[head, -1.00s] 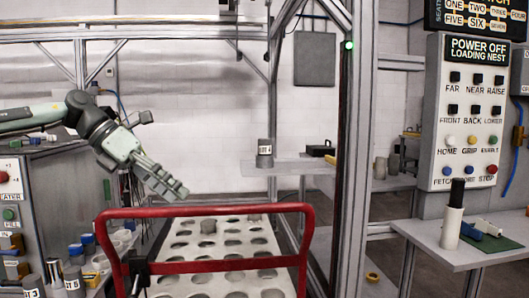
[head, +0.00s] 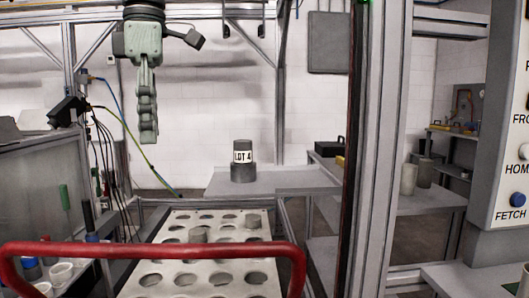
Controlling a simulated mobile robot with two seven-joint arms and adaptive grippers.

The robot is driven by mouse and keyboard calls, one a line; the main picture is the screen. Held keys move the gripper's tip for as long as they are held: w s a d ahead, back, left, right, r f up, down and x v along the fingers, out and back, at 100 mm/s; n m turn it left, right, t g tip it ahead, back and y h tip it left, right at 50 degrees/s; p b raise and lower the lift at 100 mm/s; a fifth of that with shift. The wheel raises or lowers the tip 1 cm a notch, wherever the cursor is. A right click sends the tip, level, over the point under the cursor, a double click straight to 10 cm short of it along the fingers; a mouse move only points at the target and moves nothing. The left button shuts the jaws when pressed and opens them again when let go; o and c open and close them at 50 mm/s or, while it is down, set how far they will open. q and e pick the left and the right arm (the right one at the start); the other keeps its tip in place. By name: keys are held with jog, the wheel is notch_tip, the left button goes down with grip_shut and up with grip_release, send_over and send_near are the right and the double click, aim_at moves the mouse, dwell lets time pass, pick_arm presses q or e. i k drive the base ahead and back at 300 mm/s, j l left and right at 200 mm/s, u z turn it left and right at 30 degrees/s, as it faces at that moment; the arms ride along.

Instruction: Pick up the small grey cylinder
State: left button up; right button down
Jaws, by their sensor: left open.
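A larger dark grey cylinder marked LOT 4 (head: 243,157) stands on a grey shelf behind the tray. My left gripper (head: 148,138) points straight down at the upper left, above and apart from the tray. It is open and nothing shows in it; its fingers are seen nearly edge-on, so the gap is hard to see. My right gripper is out of view.
A red rail (head: 150,250) crosses in front of the tray. A metal post (head: 388,150) stands to its right. Cables (head: 115,150) and a black box (head: 70,108) are at left. The grey shelf (head: 285,181) is behind. A button panel (head: 500,125) is at far right.

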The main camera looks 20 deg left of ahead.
aim_at(242, 148)
jog(key=i, duration=0.95)
